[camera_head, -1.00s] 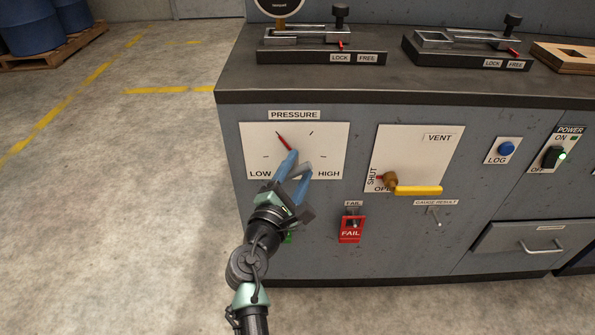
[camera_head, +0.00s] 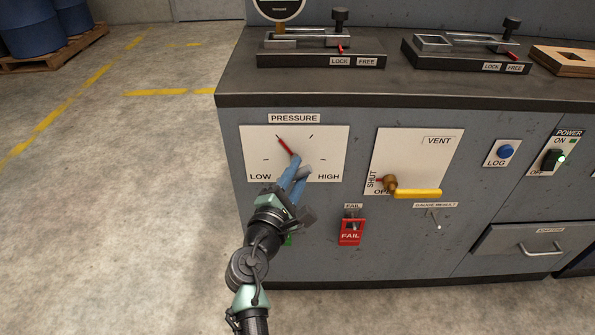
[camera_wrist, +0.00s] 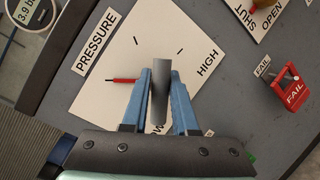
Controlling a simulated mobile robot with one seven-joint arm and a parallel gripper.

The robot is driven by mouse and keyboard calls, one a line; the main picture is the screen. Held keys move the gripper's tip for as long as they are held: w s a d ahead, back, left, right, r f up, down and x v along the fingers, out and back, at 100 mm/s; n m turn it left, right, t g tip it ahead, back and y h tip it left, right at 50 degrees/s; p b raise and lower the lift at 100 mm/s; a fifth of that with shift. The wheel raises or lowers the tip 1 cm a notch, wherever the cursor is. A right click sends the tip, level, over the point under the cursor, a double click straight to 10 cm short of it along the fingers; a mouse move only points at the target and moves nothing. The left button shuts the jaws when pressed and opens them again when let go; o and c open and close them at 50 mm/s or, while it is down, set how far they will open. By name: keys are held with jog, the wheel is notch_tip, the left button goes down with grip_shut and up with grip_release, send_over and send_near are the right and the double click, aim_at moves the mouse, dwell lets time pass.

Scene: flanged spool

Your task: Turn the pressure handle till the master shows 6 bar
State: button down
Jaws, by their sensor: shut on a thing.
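The pressure handle is a grey bar (camera_wrist: 161,90) with a red pointer (camera_head: 286,146) on the white PRESSURE plate (camera_head: 256,142). The pointer aims up and left, between LOW and the top of the scale. My gripper (camera_head: 298,164) has its blue fingers on both sides of the grey bar and is shut on it. The wrist view shows the fingers (camera_wrist: 161,82) flanking the bar, which partly hides between them. The master gauge (camera_head: 279,9) is cut off at the top of the head view. In the wrist view its display (camera_wrist: 24,14) reads 3.9, with the unit cut off.
Right of the plate are the VENT panel with a yellow lever (camera_head: 418,194), a red FAIL switch (camera_head: 350,230), a blue LOG button (camera_head: 505,151) and a POWER switch (camera_head: 553,157). Clamp fixtures (camera_head: 322,57) stand on the bench top.

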jog(key=m+g+p, duration=0.1)
jog(key=m+p, duration=0.1)
jog(key=shift+m+y+p, duration=0.3)
jog(key=shift+m+p, duration=0.1)
jog(key=m+y+p, duration=0.1)
jog(key=m+p, duration=0.1)
jog(key=m, duration=0.1)
jog(key=shift+f+g+p, duration=0.2)
jog(key=shift+g+p, duration=0.2)
jog(key=m+p, duration=0.1)
jog(key=m+y+p, duration=0.1)
jog(key=m+p, duration=0.1)
jog(key=shift+f+g+y, duration=0.15)
jog(key=shift+g+y, duration=0.15)
jog(key=shift+a+f+m+y+p, duration=0.15)
jog(key=shift+m+y+p, duration=0.25)
jog(key=shift+m+p, duration=0.25)
jog(key=c, duration=0.7)
grip_release()
